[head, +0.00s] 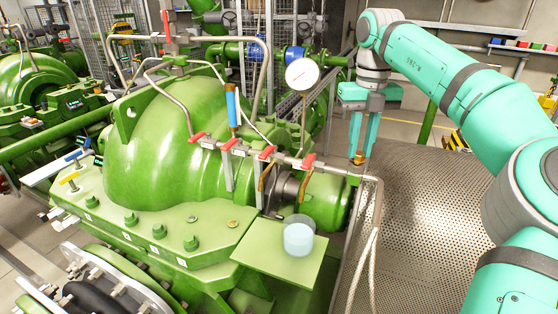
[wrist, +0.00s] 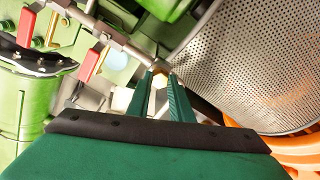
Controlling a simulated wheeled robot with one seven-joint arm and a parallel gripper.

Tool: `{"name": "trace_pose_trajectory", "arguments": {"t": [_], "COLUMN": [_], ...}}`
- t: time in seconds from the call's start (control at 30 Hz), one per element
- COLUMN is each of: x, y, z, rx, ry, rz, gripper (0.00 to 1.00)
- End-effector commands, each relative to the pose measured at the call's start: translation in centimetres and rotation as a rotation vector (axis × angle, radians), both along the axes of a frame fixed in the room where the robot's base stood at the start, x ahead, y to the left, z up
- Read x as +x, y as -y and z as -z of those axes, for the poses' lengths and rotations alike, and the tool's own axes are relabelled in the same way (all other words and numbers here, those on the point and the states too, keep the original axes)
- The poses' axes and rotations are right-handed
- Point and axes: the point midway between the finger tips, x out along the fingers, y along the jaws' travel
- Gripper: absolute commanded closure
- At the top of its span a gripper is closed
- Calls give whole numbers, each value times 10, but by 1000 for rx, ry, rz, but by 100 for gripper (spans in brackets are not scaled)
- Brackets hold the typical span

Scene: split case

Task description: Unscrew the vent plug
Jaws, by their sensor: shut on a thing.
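The vent plug (head: 360,159) is a small brass-coloured piece at the fingertips of my gripper (head: 361,150). In the head view it sits just above the right end of the grey pipe manifold (head: 325,170). My gripper points down and its two teal fingers are closed on the plug. In the wrist view the brass plug (wrist: 159,80) shows between the fingertips (wrist: 164,78), close to the pipe end. The fingers hide part of the plug, and I cannot tell whether its thread is still engaged.
Red-handled valves (head: 266,153) line the manifold. A round pressure gauge (head: 302,74) and a blue-handled upright piece (head: 232,107) stand nearby. A clear beaker (head: 299,237) with pale blue contents is on a green ledge (head: 262,257). A perforated metal guard (head: 430,215) lies to the right.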

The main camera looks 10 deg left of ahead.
Motion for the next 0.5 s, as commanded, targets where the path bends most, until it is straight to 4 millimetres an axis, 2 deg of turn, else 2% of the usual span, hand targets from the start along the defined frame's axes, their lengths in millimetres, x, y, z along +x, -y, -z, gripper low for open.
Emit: {"name": "trace_pose_trajectory", "arguments": {"t": [0.5], "x": [-1], "y": [4], "z": [-23], "rx": [2], "ry": [-1], "rz": [6], "gripper": [100]}}
